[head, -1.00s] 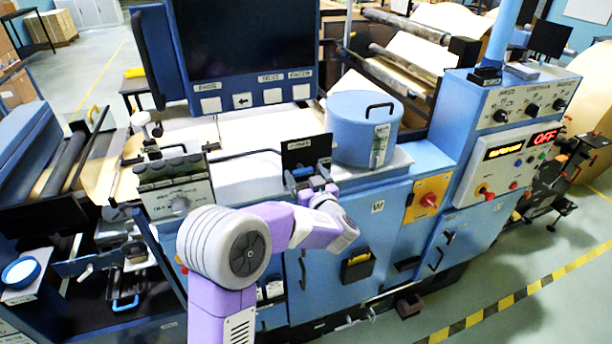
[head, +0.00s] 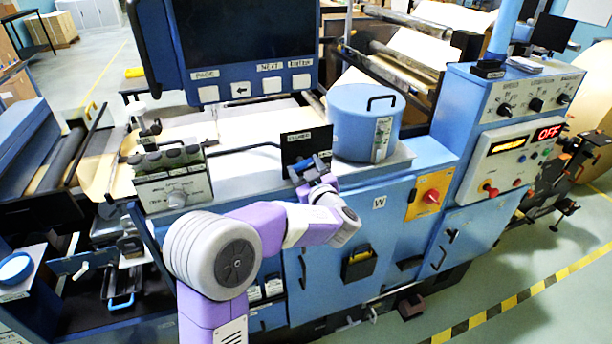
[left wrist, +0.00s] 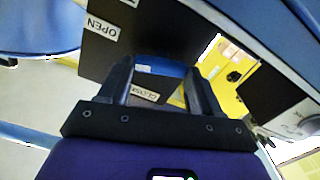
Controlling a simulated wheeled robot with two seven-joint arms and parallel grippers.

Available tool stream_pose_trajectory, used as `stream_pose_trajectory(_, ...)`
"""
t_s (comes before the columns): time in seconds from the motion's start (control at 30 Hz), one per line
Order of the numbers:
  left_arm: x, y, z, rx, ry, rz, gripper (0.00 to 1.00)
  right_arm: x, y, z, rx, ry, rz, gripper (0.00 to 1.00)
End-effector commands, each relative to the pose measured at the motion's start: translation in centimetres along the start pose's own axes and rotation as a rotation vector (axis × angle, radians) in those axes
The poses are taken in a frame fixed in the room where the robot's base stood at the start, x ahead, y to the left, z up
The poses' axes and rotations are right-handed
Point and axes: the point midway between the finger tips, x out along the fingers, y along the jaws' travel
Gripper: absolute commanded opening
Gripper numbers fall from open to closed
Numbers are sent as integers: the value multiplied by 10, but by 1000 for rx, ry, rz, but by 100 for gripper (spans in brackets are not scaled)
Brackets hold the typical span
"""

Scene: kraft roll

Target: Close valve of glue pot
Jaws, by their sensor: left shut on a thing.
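The blue glue pot (head: 352,140) with a black lid handle stands on the machine's top, right of centre in the head view. Left of it is an upright black valve plate (head: 297,149); in the left wrist view the plate (left wrist: 112,57) shows an OPEN label, and another label, partly hidden, lies between my fingers. My left gripper (head: 313,172) is at the plate's lower front; it also shows in the left wrist view (left wrist: 162,88). It is shut on the blue valve handle (left wrist: 172,72), which is mostly hidden by the fingers. My right gripper is not in view.
A large dark screen (head: 245,40) hangs above the machine. A box with several dark knobs (head: 170,178) stands left of my gripper.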

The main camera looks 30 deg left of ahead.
Motion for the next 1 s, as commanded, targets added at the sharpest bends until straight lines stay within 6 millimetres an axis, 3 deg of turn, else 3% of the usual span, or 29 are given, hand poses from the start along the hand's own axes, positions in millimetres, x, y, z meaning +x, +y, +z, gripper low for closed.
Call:
stream_pose_trajectory(0.1,0,-2,4,-115,3,0,33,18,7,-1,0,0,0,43)
stream_pose_trajectory(1.0,0,-6,6,-962,1,1,33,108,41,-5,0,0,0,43)
